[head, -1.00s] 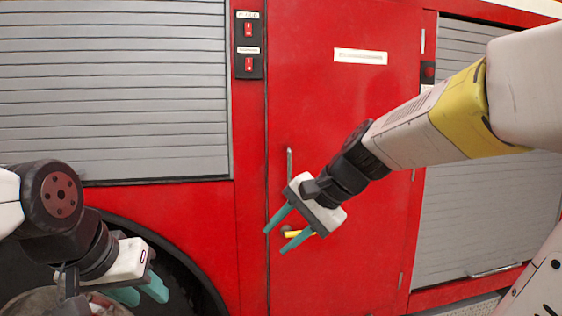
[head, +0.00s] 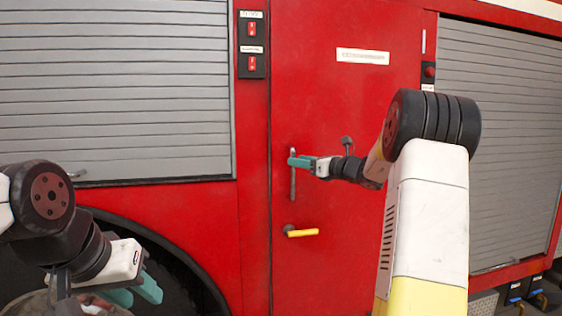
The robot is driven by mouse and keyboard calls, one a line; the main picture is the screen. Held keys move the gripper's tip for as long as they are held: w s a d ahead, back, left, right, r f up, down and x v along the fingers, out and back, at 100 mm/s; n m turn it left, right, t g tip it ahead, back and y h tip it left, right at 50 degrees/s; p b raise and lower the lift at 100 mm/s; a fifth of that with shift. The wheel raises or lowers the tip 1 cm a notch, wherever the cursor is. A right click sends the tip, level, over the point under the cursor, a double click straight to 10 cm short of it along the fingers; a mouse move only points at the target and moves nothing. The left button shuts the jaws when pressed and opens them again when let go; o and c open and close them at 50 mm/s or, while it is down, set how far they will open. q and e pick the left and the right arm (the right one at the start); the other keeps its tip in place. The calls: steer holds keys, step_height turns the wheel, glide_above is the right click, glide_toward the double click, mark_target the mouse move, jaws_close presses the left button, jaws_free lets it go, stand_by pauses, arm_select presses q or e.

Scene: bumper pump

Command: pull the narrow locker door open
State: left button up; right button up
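The narrow red locker door (head: 345,110) stands shut in the middle of the head view. A vertical metal bar handle (head: 293,184) is near its left edge, and a yellow lever (head: 302,233) sits below it. My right gripper (head: 294,162) points left with its teal fingers at the upper part of the bar handle. I cannot tell whether the fingers are around the bar or in front of it, nor how wide they are. My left gripper (head: 138,294) is low at the left, away from the door, with teal fingers apart.
Grey roller shutters flank the door at left (head: 110,90) and right (head: 505,140). A panel with red switches (head: 251,45) is left of the door. A wheel arch and dark tyre (head: 175,270) are at the lower left, behind my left arm.

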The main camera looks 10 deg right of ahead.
steer(key=x, duration=0.3)
steer(key=shift+w+a, duration=0.1)
steer(key=shift+w, duration=0.05)
steer(key=shift+c, duration=0.5)
jaws_close()
stand_by(0.9)
